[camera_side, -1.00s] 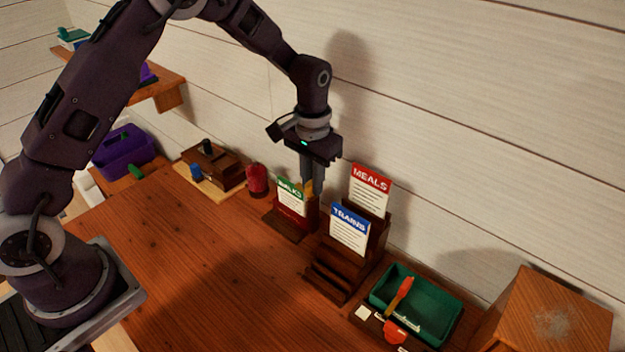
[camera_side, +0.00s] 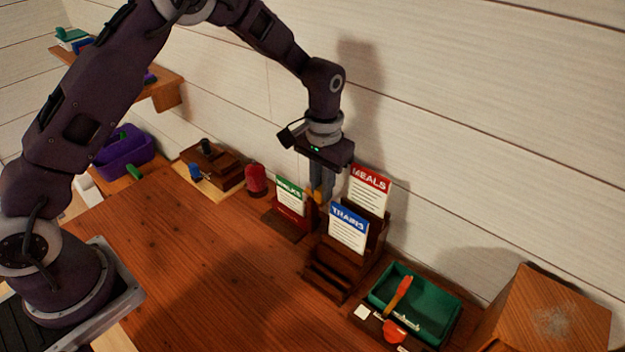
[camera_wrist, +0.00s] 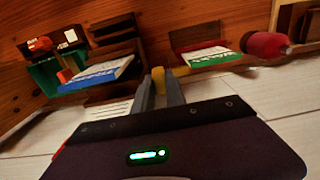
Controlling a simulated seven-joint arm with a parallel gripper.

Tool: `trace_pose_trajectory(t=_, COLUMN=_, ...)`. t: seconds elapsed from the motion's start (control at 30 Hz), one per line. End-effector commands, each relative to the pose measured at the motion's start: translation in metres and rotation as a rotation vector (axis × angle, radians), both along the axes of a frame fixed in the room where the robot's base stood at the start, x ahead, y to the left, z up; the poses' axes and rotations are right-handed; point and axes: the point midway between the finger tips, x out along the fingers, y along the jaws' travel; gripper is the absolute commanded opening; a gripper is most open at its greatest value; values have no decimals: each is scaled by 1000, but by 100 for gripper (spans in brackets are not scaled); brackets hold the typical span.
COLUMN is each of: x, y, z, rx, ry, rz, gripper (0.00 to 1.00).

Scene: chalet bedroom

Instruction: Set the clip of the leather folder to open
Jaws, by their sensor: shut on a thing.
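The leather folder (camera_side: 291,215) looks dark red and stands upright on a wooden base, with a green-headed WALKS card in front. It also shows in the wrist view (camera_wrist: 195,40). A yellow piece, apparently the clip (camera_side: 318,196), sits at the right of the folder. My gripper (camera_side: 320,192) points down and is shut on this yellow piece, which also shows between the fingers in the wrist view (camera_wrist: 158,76). The fingers hide part of the clip, and I cannot tell how it joins the folder.
A wooden rack with a blue TRAINS card (camera_side: 349,229) and a red MEALS card (camera_side: 370,182) stands close to the right of my gripper. A green tray (camera_side: 440,306) lies farther right. A red cylinder (camera_side: 256,180) stands left. The table front is clear.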

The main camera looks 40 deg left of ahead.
Motion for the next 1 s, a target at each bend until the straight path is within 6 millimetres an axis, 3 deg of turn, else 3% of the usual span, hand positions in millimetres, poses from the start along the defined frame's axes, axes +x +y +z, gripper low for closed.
trace_pose_trajectory(t=0.07, x=0, y=-11, z=1, rx=-1, ry=-3, rz=-3, gripper=0)
trace_pose_trajectory(t=0.3, x=0, y=-14, z=1, rx=-5, ry=-3, rz=-1, gripper=0)
trace_pose_trajectory(t=0.33, x=0, y=-14, z=1, rx=-5, ry=-3, rz=-1, gripper=18)
trace_pose_trajectory(t=0.43, x=0, y=-14, z=1, rx=-5, ry=-3, rz=-2, gripper=37)
trace_pose_trajectory(t=0.77, x=0, y=-12, z=3, rx=-2, ry=-2, rz=-1, gripper=38)
trace_pose_trajectory(t=1.0, x=1, y=-12, z=50, rx=-3, ry=-7, rz=-1, gripper=38)
